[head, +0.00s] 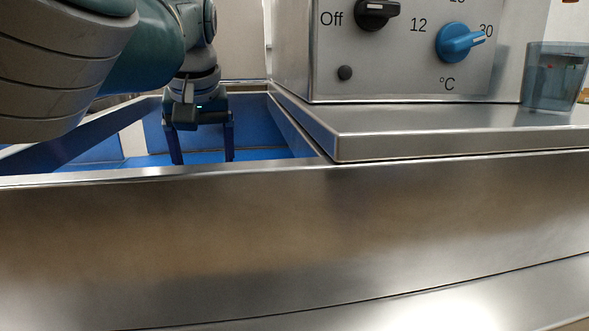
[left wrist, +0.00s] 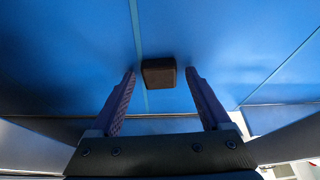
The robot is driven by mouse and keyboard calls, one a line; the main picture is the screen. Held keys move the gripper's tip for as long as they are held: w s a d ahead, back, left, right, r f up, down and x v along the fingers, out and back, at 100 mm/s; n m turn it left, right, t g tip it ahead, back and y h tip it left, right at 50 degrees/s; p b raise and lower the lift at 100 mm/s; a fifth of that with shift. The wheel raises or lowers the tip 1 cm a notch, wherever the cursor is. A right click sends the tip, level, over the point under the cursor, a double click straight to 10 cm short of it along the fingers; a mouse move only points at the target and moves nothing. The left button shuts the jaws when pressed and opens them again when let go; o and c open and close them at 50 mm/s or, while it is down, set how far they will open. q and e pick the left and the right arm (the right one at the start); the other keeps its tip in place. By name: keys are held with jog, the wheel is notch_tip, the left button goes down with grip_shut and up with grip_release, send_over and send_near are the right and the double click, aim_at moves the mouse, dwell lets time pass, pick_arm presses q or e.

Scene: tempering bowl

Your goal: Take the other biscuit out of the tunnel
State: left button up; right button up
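In the left wrist view a dark brown biscuit (left wrist: 159,72) lies on a blue belt or floor (left wrist: 230,30), just beyond and between my fingertips. My left gripper (left wrist: 160,75) is open, with one finger on each side of the biscuit and a gap to each. In the head view my left gripper (head: 202,160) points down inside the blue-lined channel (head: 265,135). The biscuit is hidden there behind the channel's front steel wall. My right gripper is in neither view.
A steel wall (head: 300,230) stands in front of the channel. To the right a steel control box (head: 400,70) with a black knob (head: 376,13) and a blue knob (head: 458,42) stands on a ledge. A clear bluish container (head: 553,78) is at far right.

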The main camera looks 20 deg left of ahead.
pick_arm(q)
grip_shut()
dwell(0.4)
jog(key=shift+r, duration=0.1)
